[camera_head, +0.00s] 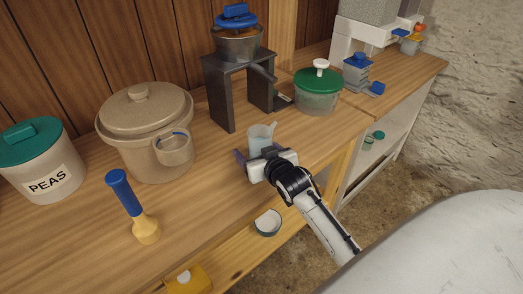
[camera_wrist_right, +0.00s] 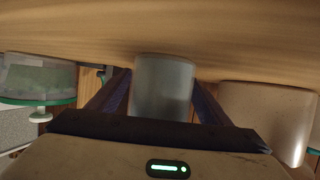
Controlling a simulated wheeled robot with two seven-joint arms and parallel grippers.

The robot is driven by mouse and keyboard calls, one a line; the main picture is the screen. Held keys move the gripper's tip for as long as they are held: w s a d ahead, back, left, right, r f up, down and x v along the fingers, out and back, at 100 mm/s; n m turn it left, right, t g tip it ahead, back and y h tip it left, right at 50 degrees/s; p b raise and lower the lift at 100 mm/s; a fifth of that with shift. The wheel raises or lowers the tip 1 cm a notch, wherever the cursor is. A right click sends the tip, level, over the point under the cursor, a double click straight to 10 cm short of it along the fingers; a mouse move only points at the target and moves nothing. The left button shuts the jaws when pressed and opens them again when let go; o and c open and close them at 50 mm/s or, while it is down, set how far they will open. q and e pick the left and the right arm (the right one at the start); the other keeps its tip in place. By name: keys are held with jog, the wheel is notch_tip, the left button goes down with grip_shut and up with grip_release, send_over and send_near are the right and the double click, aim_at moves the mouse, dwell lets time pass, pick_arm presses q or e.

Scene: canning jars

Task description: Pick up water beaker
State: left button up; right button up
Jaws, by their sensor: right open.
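The water beaker (camera_head: 262,136) is a small, pale, translucent cup standing upright on the wooden counter, near its front edge. My right gripper (camera_head: 260,152) reaches it from the front. Its dark fingers are open, one on each side of the beaker. In the right wrist view the beaker (camera_wrist_right: 163,88) sits between the two fingers, with a narrow gap visible on either side. The gripper's body hides the beaker's lower part in the head view. My left gripper is in neither view.
A green-lidded jar (camera_head: 318,98) stands right. A small round dish (camera_head: 268,223) is below.

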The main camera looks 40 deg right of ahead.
jog(key=c, duration=1.2)
notch_tip(320, 180, up, 10)
jog(key=shift+r+p, duration=0.1)
jog(key=shift+p, duration=0.35)
jog(key=o, duration=0.4)
jog(key=shift+c, duration=0.2)
jog(key=c, duration=0.6)
jog(key=shift+c, duration=0.2)
